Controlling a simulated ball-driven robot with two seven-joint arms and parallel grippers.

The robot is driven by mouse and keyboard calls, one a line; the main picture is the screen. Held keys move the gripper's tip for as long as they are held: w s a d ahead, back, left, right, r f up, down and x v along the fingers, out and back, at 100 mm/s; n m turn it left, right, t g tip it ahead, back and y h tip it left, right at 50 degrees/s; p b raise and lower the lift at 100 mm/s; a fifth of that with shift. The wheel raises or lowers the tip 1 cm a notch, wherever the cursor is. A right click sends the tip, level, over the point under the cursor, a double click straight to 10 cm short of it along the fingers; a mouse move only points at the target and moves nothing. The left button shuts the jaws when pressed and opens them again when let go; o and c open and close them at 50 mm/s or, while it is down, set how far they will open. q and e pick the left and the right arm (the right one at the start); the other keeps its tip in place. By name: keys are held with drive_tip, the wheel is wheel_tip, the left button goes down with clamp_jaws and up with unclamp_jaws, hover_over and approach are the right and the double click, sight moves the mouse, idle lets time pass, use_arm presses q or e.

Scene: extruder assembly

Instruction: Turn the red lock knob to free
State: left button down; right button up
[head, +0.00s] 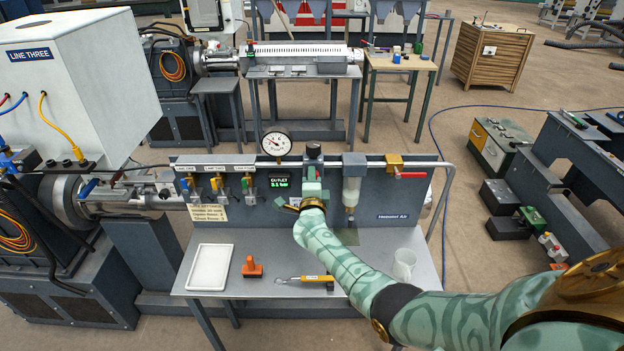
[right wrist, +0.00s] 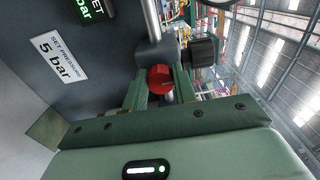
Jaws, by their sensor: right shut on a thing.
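The red lock knob (right wrist: 160,82) shows in the right wrist view, on the grey regulator body. It sits between the two green fingers of my right gripper (right wrist: 160,90), which is shut on it. In the head view my right gripper (head: 311,180) reaches the panel below the dark regulator cap (head: 313,150) and hides the red knob. The dark ribbed cap also shows beside the knob in the right wrist view (right wrist: 202,51). I cannot tell from the knob which way it is turned. My left gripper is not in view.
A pressure gauge (head: 276,144) and green display (head: 280,184) are left of my gripper. A clear-bowled filter (head: 353,185) and red-handled valve (head: 411,175) are right. The bench (head: 330,255) holds a white tray (head: 209,268), orange tool (head: 252,267), yellow-handled tool (head: 308,281) and clear cup (head: 403,264).

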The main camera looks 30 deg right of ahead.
drive_tip(key=shift+f, duration=0.1)
drive_tip(key=o, duration=1)
drive_tip(key=shift+c, duration=0.2)
drive_tip(key=shift+a, duration=0.1)
drive_tip(key=p+v, duration=0.8)
drive_tip(key=v, duration=0.8)
drive_tip(key=shift+s+p, duration=0.2)
drive_tip(key=shift+p, duration=0.1)
